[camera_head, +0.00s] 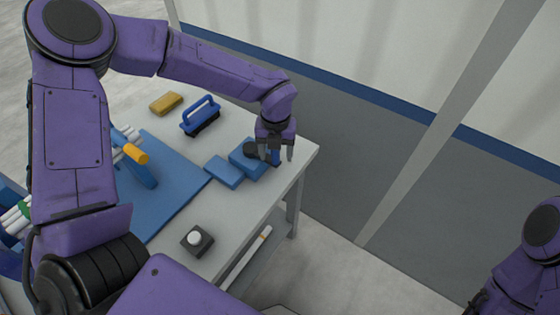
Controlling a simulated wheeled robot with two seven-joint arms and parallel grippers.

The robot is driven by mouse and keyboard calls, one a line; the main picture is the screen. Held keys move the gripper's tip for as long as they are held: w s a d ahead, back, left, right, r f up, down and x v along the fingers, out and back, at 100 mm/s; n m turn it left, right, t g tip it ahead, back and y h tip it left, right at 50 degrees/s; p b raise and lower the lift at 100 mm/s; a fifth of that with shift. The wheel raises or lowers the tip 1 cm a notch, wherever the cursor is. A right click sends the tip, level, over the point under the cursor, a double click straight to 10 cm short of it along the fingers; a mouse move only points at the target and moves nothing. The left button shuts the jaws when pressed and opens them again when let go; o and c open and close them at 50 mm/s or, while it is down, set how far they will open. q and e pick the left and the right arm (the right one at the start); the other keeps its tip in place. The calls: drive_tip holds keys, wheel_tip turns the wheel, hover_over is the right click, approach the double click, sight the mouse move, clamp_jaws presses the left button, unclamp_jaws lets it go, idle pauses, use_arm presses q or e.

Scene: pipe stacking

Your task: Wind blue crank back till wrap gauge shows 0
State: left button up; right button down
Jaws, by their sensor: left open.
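A blue block-shaped unit (242,166) with a dark round part (255,149) on top stands near the right corner of the table. A small blue upright piece (276,158), which looks like the crank's handle, shows at its right side. My left gripper (277,152) points down over it, open, with its fingers either side of the blue piece. I cannot tell whether they touch it. No gauge reading can be made out. My right arm shows at the lower right edge, and its gripper is out of view.
On the grey table (225,243) are a blue mat (175,205), a blue brush (201,116), a yellow sponge (166,103), and a dark box with a white knob (197,241). A lower shelf holds a white tube (246,255).

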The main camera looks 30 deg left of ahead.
use_arm(q)
drive_tip(key=shift+s+r, duration=0.1)
drive_tip(key=shift+s, duration=0.05)
drive_tip(key=c, duration=1.1)
drive_tip(key=s, duration=0.1)
drive_tip(key=s+a, duration=0.1)
drive_tip(key=s, duration=0.1)
drive_tip(key=shift+s+a+p, duration=0.25)
drive_tip(key=shift+s+p, duration=0.05)
drive_tip(key=shift+p, duration=0.1)
drive_tip(key=shift+r, duration=0.1)
drive_tip(key=shift+s+a+p, duration=0.65)
drive_tip(key=shift+a+p, duration=0.1)
drive_tip(key=shift+a, duration=0.3)
drive_tip(key=shift+s+a+p, duration=0.65)
drive_tip(key=shift+a+p, duration=0.05)
drive_tip(key=shift+a, duration=0.4)
drive_tip(key=shift+s+a+p, duration=0.65)
drive_tip(key=shift+a+p, duration=0.1)
drive_tip(key=shift+a, duration=0.3)
